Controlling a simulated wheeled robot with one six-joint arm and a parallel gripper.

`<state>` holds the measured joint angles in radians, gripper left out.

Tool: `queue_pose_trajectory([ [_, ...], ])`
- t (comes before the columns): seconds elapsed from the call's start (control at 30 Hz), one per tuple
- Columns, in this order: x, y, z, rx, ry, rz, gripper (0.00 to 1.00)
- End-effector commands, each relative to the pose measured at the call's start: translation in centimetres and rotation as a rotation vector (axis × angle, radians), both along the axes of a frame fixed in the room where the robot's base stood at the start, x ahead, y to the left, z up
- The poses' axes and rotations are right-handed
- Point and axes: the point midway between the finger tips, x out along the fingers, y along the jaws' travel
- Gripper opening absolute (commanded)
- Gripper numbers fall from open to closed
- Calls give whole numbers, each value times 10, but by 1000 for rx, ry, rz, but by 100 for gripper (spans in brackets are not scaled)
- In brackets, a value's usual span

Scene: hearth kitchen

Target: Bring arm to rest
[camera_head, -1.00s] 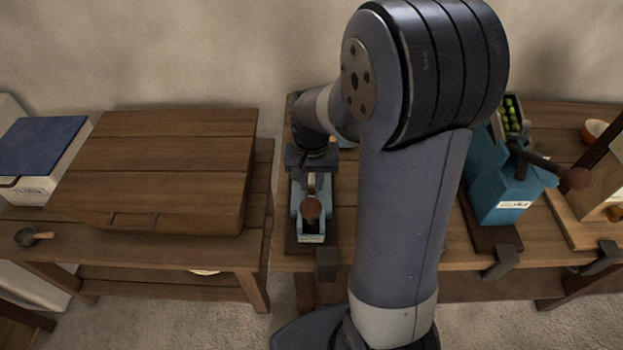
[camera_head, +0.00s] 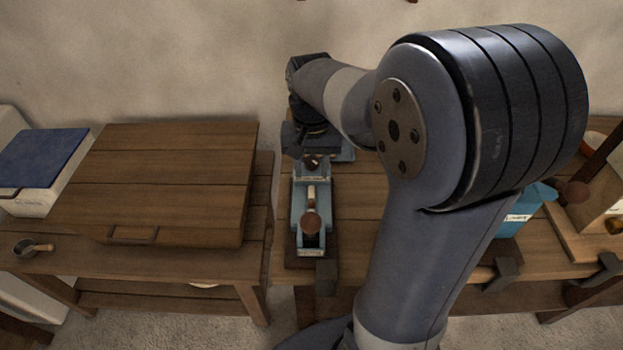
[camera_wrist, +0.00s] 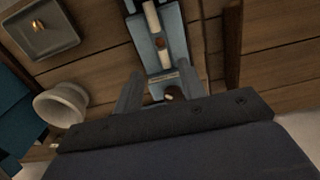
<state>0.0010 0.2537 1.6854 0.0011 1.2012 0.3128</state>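My arm is bent over the right-hand wooden table. In the head view my gripper (camera_head: 302,140) is over the back end of a light blue bench device (camera_head: 299,208) with a brown knob; its fingers are small and partly hidden there. In the wrist view my gripper (camera_wrist: 160,72) has two grey fingers set apart, with no object held between them. The blue device (camera_wrist: 170,58) shows beyond and between the fingers. I cannot tell the exact gap between the gripper and the device.
A wooden chest (camera_head: 165,180) stands on the left table beside a small scoop (camera_head: 30,247). A teal container (camera_head: 515,222) is partly hidden behind my arm. The wrist view shows a grey tray (camera_wrist: 40,45) and a pale bowl (camera_wrist: 58,106). The wall is behind the tables.

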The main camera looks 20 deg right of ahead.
Motion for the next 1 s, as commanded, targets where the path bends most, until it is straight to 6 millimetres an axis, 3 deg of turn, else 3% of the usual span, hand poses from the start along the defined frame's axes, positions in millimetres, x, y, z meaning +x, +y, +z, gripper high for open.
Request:
queue_pose_trajectory([
  [0.2,0,0,14,0,0,0,39],
  [0.57,0,0,12,0,2,0,39],
  [0.77,-1,0,-10,0,5,0,39],
  [1.0,-1,0,-57,0,6,0,39],
])
